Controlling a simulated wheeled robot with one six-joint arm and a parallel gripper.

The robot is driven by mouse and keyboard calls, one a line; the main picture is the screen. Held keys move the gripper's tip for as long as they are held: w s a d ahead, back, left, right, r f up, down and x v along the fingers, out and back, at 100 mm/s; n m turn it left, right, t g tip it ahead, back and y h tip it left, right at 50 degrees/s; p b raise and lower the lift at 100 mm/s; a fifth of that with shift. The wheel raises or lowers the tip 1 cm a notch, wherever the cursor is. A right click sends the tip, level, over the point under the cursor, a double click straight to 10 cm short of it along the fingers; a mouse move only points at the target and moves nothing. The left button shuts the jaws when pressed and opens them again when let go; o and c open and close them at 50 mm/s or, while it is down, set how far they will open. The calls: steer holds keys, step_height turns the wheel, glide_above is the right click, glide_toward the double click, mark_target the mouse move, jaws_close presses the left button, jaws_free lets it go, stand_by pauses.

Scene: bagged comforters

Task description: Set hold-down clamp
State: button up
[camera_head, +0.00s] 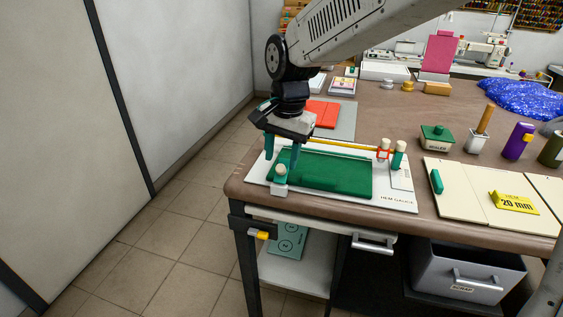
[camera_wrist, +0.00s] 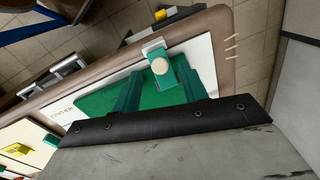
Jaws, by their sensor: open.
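The hold-down clamp looks to be the green piece with a round cream knob (camera_head: 281,170) on a grey block at the board's front left corner. My gripper (camera_head: 281,157) is open above it, with its green fingers pointing down. In the wrist view the cream knob (camera_wrist: 160,66) shows between the two spread fingers (camera_wrist: 166,70), apart from both. A green panel (camera_head: 335,174) lies on the white hem gauge board (camera_head: 400,202). A yellow bar (camera_head: 343,145) runs along the board's back to knobbed posts (camera_head: 398,154) at the right.
Cream panels (camera_head: 458,196) with a yellow 20 mm marker (camera_head: 514,203) lie to the right. A red folded piece (camera_head: 322,113) lies behind the board. A grey bin (camera_head: 466,275) sits under the brown table (camera_head: 330,211). The floor to the left is clear.

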mark_target(282, 170)
steer(key=shift+a+f, duration=0.15)
steer(key=shift+f, duration=1.1)
jaws_close()
